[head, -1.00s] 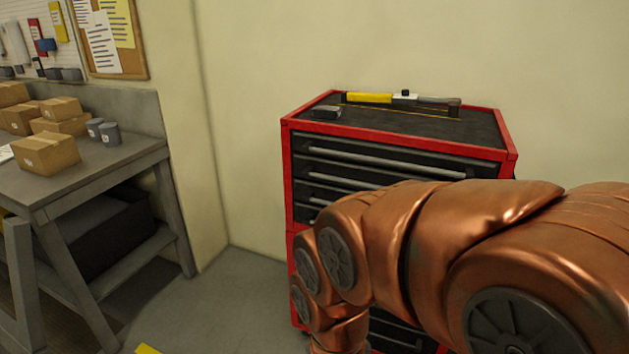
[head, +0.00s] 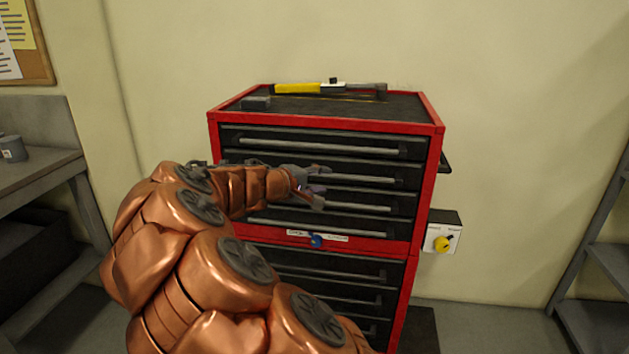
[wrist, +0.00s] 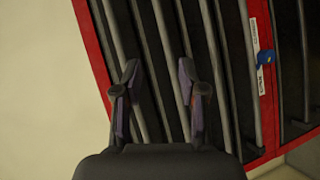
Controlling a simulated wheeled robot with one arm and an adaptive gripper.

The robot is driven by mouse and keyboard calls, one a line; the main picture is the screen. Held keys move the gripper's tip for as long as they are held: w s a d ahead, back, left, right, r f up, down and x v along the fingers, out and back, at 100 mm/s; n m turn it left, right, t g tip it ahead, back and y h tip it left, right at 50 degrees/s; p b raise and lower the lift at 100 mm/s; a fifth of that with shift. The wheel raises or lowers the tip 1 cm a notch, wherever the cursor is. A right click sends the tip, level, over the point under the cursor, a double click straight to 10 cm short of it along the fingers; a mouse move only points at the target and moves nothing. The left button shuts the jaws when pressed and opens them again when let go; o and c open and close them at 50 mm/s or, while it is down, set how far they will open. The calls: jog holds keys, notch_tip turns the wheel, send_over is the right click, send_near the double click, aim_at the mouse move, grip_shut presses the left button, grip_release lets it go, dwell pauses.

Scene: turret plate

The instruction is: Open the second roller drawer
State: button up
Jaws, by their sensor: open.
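The red tool cabinet (head: 426,200) stands against the wall, with an upper chest and a lower roller section. The second roller drawer (head: 340,298) is in the lower section, dark with a grey bar handle; it looks shut and my arm hides its left part. My gripper (head: 322,187) is in front of the upper chest drawers, above the roller section. In the wrist view my gripper (wrist: 158,72) is open and empty, its fingers spread in front of the upper drawer handles (wrist: 164,60). I cannot tell whether it touches them.
A blue knob (head: 316,241) sits on the strip between the sections. A box with a yellow knob (head: 442,244) is at the cabinet's right side. A yellow-handled tool (head: 310,88) lies on top. A workbench (head: 35,170) stands left and a shelf (head: 605,265) right.

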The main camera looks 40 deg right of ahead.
aim_at(317, 174)
jog(key=w+d+f+n+t+h, duration=0.1)
jog(key=w+d+f+n+t, duration=0.2)
jog(key=w, duration=0.5)
jog(key=shift+f+x, duration=0.15)
jog(key=shift+x, duration=1.05)
jog(key=shift+f+x, duration=0.2)
jog(key=shift+x, duration=1)
jog(key=shift+f+x, duration=0.15)
jog(key=shift+x, duration=1.05)
jog(key=shift+w+a, duration=0.15)
jog(key=shift+c, duration=0.3)
grip_shut()
jog(key=shift+r, duration=0.1)
